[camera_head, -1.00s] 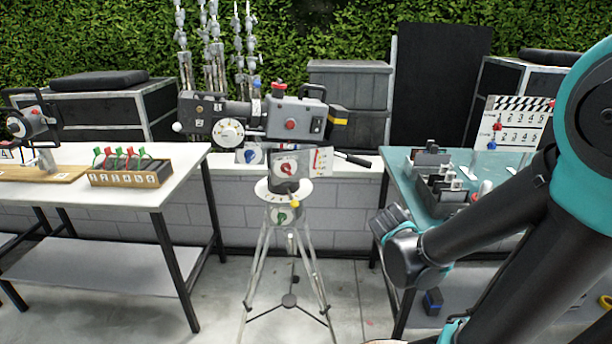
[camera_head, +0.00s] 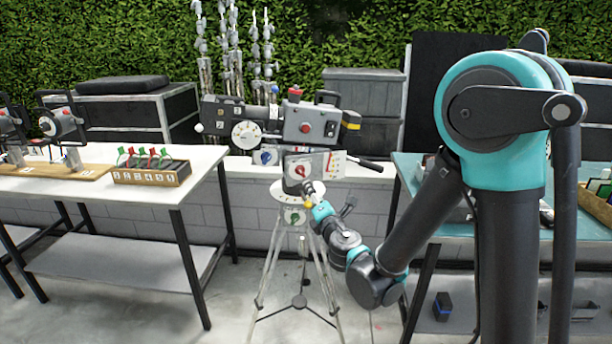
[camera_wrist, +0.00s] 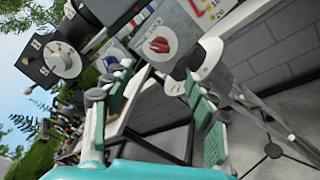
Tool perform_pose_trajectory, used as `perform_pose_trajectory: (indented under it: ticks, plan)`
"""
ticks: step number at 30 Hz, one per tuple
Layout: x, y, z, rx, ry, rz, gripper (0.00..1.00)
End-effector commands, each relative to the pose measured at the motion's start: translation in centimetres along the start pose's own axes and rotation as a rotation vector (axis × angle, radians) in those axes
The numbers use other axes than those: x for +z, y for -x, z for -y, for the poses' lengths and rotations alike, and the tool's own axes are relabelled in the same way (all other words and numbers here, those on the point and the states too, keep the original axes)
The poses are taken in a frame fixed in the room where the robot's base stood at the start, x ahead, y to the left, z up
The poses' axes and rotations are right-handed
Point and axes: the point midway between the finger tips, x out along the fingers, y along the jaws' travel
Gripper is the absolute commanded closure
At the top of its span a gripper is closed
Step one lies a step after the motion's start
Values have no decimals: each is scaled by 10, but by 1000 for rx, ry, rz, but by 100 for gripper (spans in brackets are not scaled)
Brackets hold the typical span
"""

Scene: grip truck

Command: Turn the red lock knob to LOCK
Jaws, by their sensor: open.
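The red lock knob (camera_head: 301,171) sits on a grey panel (camera_head: 322,163) of the tripod head, below the film camera (camera_head: 290,125). In the wrist view the red knob (camera_wrist: 159,45) shows on a white round dial, tilted in the picture, just beyond the fingertips. My gripper (camera_head: 309,189) is just below and right of the knob in the head view. In the wrist view my gripper (camera_wrist: 157,82) has its green-padded fingers spread apart with nothing between them. It does not appear to touch the knob.
A blue knob (camera_head: 265,157) and a green knob (camera_head: 294,216) are close by. The tripod (camera_head: 330,275) stands on clear concrete. A white table (camera_head: 90,190) with a wooden box (camera_head: 150,178) is at left. A teal-topped table (camera_head: 408,170) is at right, partly behind my arm.

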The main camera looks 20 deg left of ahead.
Motion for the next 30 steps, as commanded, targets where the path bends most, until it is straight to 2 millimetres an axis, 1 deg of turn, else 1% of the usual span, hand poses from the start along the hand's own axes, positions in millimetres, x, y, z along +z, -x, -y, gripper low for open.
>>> perform_pose_trajectory:
  ticks: [1, 9, 15, 18, 21, 24, 30]
  plan:
    - [0, -11, 0, -1, -1, 2, 43]
    - [2, -65, 1, -3, -2, 4, 43]
    - [1, -104, 1, -2, -2, 3, 43]
    - [2, -120, 1, -3, -3, 3, 43]
    - [2, -132, 1, -3, -3, 4, 43]
    - [2, -141, 1, -2, -3, 3, 43]
    - [2, -146, 1, -2, -3, 2, 43]
